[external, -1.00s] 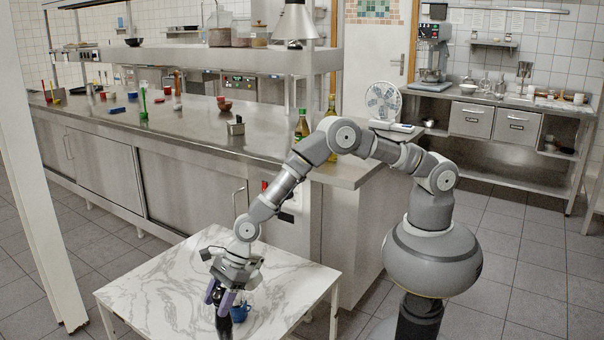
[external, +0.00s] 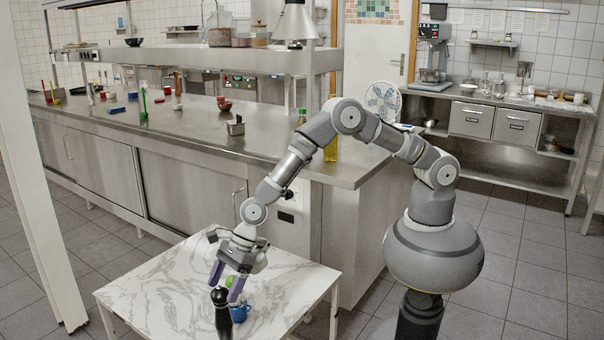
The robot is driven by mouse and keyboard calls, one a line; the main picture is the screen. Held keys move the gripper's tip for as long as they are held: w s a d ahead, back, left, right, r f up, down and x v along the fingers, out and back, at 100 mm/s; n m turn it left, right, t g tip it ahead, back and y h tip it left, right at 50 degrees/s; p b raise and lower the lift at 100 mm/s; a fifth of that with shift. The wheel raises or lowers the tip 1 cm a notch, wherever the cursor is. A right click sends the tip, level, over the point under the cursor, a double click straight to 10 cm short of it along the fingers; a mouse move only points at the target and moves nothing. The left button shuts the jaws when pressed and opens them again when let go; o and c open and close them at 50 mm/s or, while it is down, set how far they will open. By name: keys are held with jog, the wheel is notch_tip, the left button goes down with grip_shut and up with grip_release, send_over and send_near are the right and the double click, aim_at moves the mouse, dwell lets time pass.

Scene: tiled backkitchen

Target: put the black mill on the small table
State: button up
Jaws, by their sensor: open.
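The black mill (external: 222,314) stands upright on the small table (external: 165,285), which has a white marble-patterned top. My gripper (external: 225,287) is just above the mill's top, its purple fingers open and spread to either side. A blue mug (external: 240,312) stands just right of the mill. A small green round thing (external: 229,281) shows between the fingers, behind the mill; what it rests on is hidden.
The steel counter (external: 190,130) runs behind the small table, with bottles (external: 331,140) and small items on it. A white post (external: 40,180) stands at the left. The left and right parts of the tabletop are clear.

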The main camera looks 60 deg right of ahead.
jog(key=p+v, duration=0.2)
jog(key=v, duration=0.5)
jog(key=shift+r, duration=0.2)
jog(key=shift+d, duration=0.15)
